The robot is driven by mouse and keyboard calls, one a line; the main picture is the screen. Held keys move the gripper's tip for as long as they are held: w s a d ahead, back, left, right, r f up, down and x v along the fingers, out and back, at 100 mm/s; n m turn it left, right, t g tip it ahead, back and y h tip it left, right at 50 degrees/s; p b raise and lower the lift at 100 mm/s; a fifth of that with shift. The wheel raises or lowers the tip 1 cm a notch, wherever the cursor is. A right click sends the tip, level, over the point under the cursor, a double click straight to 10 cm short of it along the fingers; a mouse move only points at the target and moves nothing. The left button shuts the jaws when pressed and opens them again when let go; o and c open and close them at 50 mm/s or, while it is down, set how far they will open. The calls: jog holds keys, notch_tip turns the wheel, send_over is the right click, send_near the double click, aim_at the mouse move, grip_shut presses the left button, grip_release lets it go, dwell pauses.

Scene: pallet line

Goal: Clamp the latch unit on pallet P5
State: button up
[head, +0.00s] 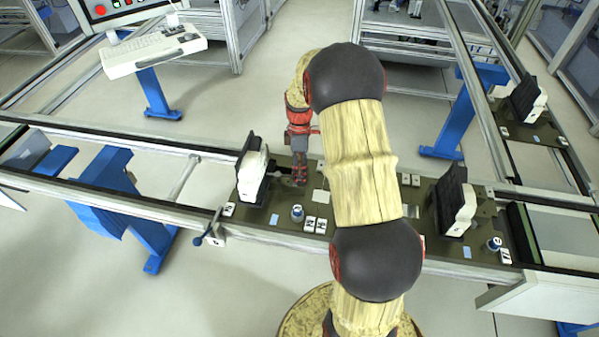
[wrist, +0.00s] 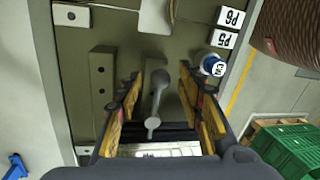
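The latch unit (head: 252,175), a white block with a black upright plate, stands on the left dark pallet (head: 275,222) in the head view. White tags reading P5 (wrist: 224,40) and P6 (wrist: 231,17) sit beside a blue-ringed knob (wrist: 213,65) in the wrist view. My gripper (head: 300,182) points down at the pallet just right of the latch unit. In the wrist view my gripper (wrist: 160,82) is open, its yellow-lined fingers on either side of a grey ball-ended lever (wrist: 158,100). I see gaps between lever and fingers. A dark and silver part lies below the lever.
A second unit (head: 455,205) stands on the pallet to the right, and another (head: 525,100) at the far right. Conveyor rails (head: 110,205) run along the line. A green crate (wrist: 290,150) stands on the floor. My arm hides the line's middle.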

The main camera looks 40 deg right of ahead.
notch_tip(320, 180, up, 12)
jog(key=w+d, duration=0.1)
jog(key=shift+w+d, duration=0.25)
jog(key=shift+w, duration=0.15)
jog(key=shift+f, duration=0.15)
dwell(0.3)
jog(key=s+a+r+m+t+b, duration=0.2)
jog(key=s+a+m+b, duration=0.1)
jog(key=s+a, duration=0.4)
jog(key=s+a+r+m+t+h+b, duration=0.1)
jog(key=s+a+r+m+t+b, duration=0.1)
jog(key=s+a, duration=0.5)
jog(key=s+a+r+m+t+b, duration=0.2)
jog(key=s+a, duration=0.5)
jog(key=a, duration=0.5)
jog(key=m+t+b, duration=0.1)
jog(key=m+b, duration=0.1)
jog(key=m, duration=0.1)
jog(key=shift+a, duration=0.35)
